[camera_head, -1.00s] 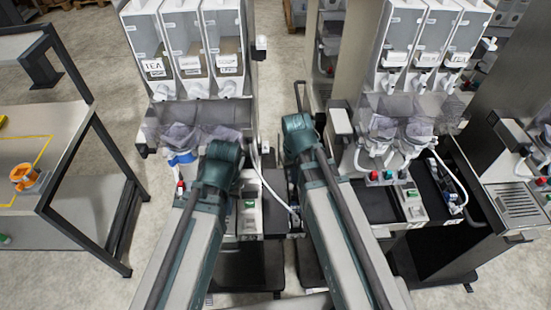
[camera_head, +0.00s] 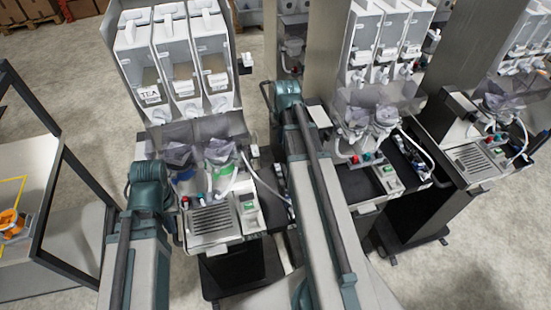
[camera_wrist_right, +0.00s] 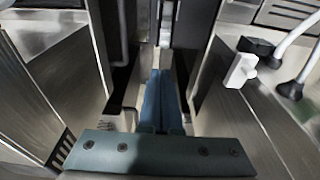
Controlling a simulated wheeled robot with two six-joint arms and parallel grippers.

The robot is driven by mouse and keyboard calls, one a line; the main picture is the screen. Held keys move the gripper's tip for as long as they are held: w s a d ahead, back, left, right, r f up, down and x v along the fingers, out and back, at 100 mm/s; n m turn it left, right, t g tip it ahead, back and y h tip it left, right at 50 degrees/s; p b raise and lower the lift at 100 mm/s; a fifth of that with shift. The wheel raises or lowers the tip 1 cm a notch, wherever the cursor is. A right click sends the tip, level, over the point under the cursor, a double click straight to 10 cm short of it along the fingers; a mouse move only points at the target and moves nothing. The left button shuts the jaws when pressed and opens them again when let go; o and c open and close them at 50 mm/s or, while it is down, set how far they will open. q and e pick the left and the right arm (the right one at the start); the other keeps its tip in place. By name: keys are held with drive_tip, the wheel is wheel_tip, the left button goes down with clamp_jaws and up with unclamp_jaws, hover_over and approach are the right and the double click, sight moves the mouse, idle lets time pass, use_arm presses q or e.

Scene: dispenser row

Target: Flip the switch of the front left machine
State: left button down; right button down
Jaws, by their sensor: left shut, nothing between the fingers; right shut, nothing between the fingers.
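The left machine (camera_head: 206,130), with a TEA label on its left hopper, stands in the left half of the head view. Its front shows a red button (camera_head: 185,202), a drip grille (camera_head: 210,220) and a panel with a green switch (camera_head: 250,206). My left arm's teal joint is left of this machine; the left gripper itself is hidden. My right arm passes along the machine's right side, and its gripper does not show in the head view. In the right wrist view my right gripper (camera_wrist_right: 161,85) is shut and empty, between two metal side walls.
In the right wrist view a white tab-like part (camera_wrist_right: 241,70) sticks out from the right wall; I cannot tell which machine it is on. A second machine (camera_head: 365,140) and a third machine (camera_head: 490,140) stand to the right. A dark-framed table (camera_head: 40,200) is at left.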

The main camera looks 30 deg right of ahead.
sight(279, 165)
drive_tip(key=f+b, duration=0.4)
drive_tip(key=w+f+b, duration=0.1)
drive_tip(key=f+b, duration=0.4)
drive_tip(key=w+f+b, duration=0.1)
drive_tip(key=f+b, duration=0.4)
drive_tip(key=shift+d, duration=0.25)
drive_tip(key=shift+w+f, duration=0.15)
drive_tip(key=shift+f, duration=0.05)
drive_tip(key=shift+r, duration=0.1)
idle(0.4)
drive_tip(key=shift+s+a+r, duration=0.15)
drive_tip(key=shift+s+r, duration=0.05)
drive_tip(key=shift+s, duration=0.55)
drive_tip(key=shift+r, duration=0.1)
